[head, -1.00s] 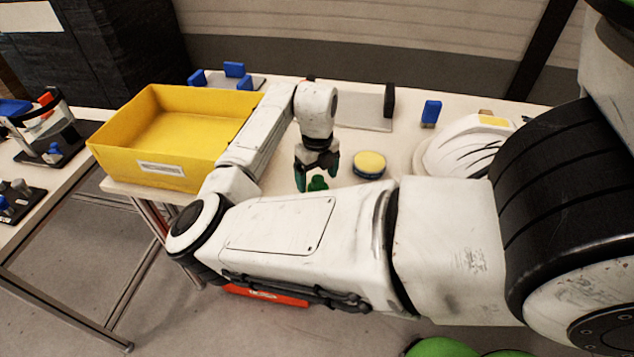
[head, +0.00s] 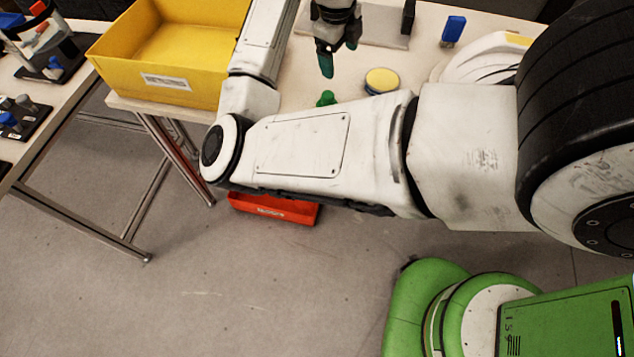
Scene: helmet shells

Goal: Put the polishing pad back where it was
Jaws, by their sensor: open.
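The polishing pad appears to be the round yellow-topped disc (head: 382,80) with a blue lower edge. It lies on the light table (head: 296,92), left of the white helmet shell (head: 482,60). My gripper (head: 340,58) is open, its dark green-tipped fingers pointing down to the left of the disc and apart from it. Nothing shows between the fingers. My forearm crosses in front of the table and hides part of its near edge.
A yellow bin (head: 180,62) stands at the table's left end. A small green object (head: 326,98) sits below my gripper in the picture. A grey plate (head: 384,36) and a blue block (head: 453,29) stand behind. A red bin (head: 273,208) is on the floor beneath.

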